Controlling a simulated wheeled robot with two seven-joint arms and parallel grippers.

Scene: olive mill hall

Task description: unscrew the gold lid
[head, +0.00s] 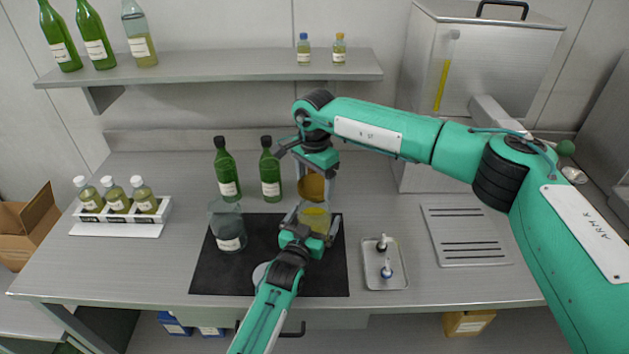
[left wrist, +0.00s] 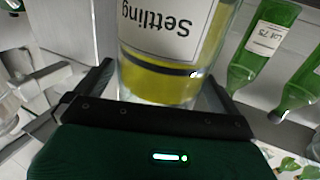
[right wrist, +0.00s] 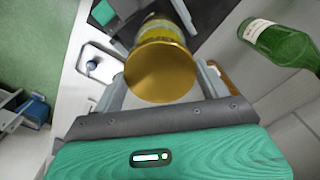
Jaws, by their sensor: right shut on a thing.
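The jar (head: 314,219) of yellow liquid is over the right part of the black mat (head: 215,272). My left gripper (head: 313,226) is shut on the jar's sides; in the left wrist view the jar (left wrist: 160,85) sits between its fingers, its "Settling" label upside down. The gold lid (head: 311,187) shows above the jar. My right gripper (head: 313,170) comes from above, shut on the lid, which also shows face-on between the fingers in the right wrist view (right wrist: 160,72). I cannot tell whether lid and jar rim touch.
A pale disc (head: 260,274) lies by my left arm. A small tray (head: 385,270) and a slotted plate (head: 465,236) lie right. A bottle rack (head: 120,218) stands left.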

